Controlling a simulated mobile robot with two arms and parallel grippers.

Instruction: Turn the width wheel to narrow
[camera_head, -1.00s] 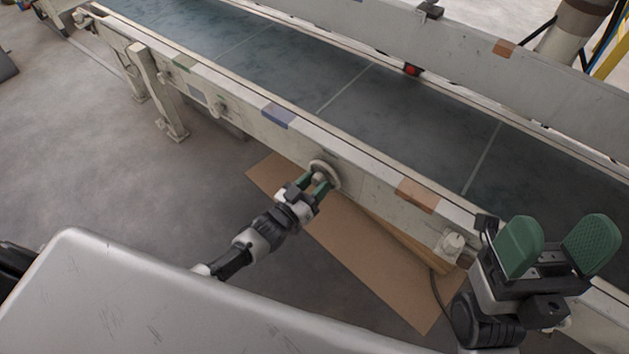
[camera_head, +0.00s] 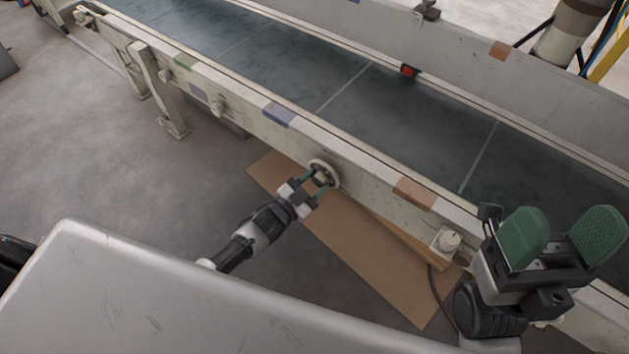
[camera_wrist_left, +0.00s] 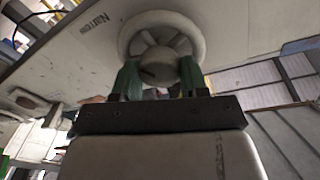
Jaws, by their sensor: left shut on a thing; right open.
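The width wheel (camera_head: 325,172) is a pale round handwheel on the near side wall of the conveyor in the head view. My left gripper (camera_head: 319,180) is at the wheel, its green fingers around the hub. The left wrist view shows the wheel rim (camera_wrist_left: 131,38) and the two green fingers (camera_wrist_left: 160,80) on either side of the round hub. The word "Narrow" stands on the panel left of the wheel there. My right gripper (camera_head: 560,240) is open and empty at the right, with its green pads apart.
The conveyor's dark belt (camera_head: 330,75) runs diagonally behind the near side wall. A pale knob (camera_head: 446,242) sits on that wall to the right of the wheel. A flat cardboard sheet (camera_head: 350,240) lies on the floor below. A red button (camera_head: 409,71) is on the far side wall.

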